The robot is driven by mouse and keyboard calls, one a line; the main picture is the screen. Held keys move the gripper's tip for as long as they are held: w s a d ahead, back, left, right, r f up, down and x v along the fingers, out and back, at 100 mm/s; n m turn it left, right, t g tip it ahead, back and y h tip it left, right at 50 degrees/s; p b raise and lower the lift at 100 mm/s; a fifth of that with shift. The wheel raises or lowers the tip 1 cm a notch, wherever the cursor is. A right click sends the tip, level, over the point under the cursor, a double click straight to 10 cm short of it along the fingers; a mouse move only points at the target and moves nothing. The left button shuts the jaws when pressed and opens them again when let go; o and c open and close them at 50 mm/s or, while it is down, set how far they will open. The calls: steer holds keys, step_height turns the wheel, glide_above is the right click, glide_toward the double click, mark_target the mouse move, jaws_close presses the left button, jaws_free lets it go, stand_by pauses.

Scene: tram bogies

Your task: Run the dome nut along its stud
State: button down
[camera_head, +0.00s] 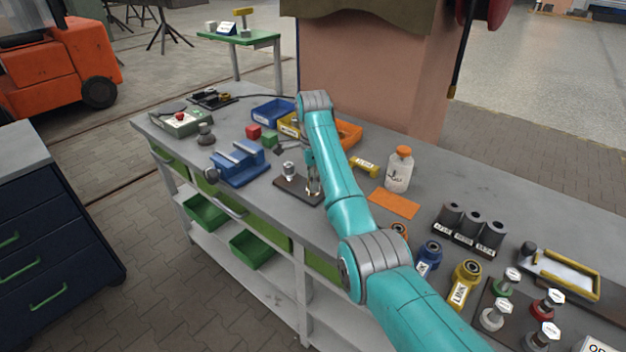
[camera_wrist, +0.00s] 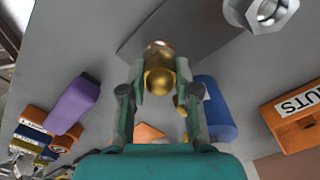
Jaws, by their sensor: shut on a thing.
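A brass dome nut (camera_wrist: 159,80) sits between the two fingers of my gripper (camera_wrist: 159,85) in the wrist view, with a finger on each side. My gripper is shut on it. A smaller brass-coloured round part (camera_wrist: 158,46) with a pale centre shows just beyond the nut; I cannot tell whether it is the stud. The dark base plate (camera_wrist: 205,25) lies behind. In the head view my gripper (camera_head: 313,187) is low over the right part of the base plate (camera_head: 291,188). The stud's thread is hidden, so the nut's position along it cannot be told.
A silver hex-topped fitting (camera_head: 289,170) stands on the plate's left part, close to my gripper. A blue vise (camera_head: 238,165) is to the left. A white bottle (camera_head: 399,170), an orange mat (camera_head: 394,203) and several coloured bins and labelled parts stand around the bench.

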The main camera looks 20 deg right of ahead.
steer(key=m, duration=0.4)
steer(key=shift+w+r+m, duration=0.1)
steer(key=shift+r+m, duration=0.15)
steer(key=shift+m, duration=0.05)
steer(key=m, duration=0.3)
steer(key=shift+m, duration=0.4)
steer(key=m, duration=0.4)
steer(key=shift+m, duration=1.4)
steer(key=shift+d, duration=0.1)
steer(key=c, duration=0.8)
jaws_free()
steer(key=shift+c, duration=0.2)
steer(key=shift+f, duration=0.15)
